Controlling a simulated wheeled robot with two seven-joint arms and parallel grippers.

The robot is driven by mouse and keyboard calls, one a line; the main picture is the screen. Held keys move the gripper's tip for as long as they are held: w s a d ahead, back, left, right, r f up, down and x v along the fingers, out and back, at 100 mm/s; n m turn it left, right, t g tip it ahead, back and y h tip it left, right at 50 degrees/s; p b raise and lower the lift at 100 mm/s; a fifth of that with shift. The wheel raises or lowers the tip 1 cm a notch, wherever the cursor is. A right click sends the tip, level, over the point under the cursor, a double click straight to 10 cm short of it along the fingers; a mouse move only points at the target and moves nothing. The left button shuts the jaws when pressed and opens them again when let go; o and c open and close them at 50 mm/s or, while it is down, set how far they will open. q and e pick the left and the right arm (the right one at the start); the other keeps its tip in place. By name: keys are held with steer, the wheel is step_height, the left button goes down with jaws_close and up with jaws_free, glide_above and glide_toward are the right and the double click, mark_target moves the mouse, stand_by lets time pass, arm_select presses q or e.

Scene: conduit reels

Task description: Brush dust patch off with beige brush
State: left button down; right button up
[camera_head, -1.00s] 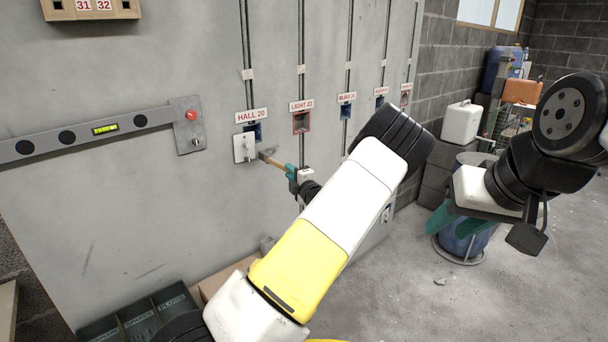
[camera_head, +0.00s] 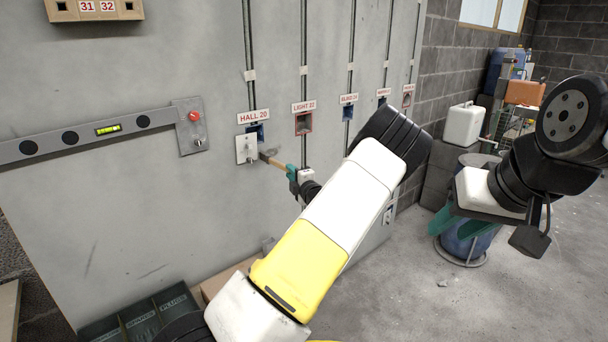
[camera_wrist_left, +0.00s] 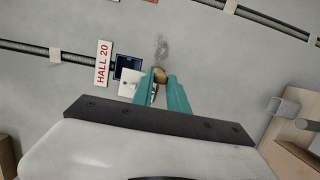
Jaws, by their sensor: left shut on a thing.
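My left gripper (camera_head: 292,174) is shut on the beige brush (camera_head: 270,160), whose handle sticks out from the teal fingers toward the grey wall panel. In the left wrist view the brush's rounded tan end (camera_wrist_left: 159,75) shows between the fingertips (camera_wrist_left: 160,92). A dark grey speckled dust patch (camera_wrist_left: 161,48) is on the panel just above the brush end in that view, with a small gap between them in the picture. Whether the brush touches the panel is unclear. I cannot make out the patch in the head view. My right gripper (camera_head: 455,222) looks open and empty, far from the panel.
A white switch plate (camera_head: 246,149) and the HALL 20 box (camera_head: 256,131) are close beside the brush. A level bar (camera_head: 80,138) is at the panel's left. A blue drum (camera_head: 468,242) stands behind my right gripper.

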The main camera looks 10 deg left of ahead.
arm_select(q)
steer(key=w+d, duration=0.6)
steer(key=w, duration=0.2)
steer(key=shift+w+d, duration=0.35)
steer(key=shift+w, duration=0.05)
stand_by(6.0)
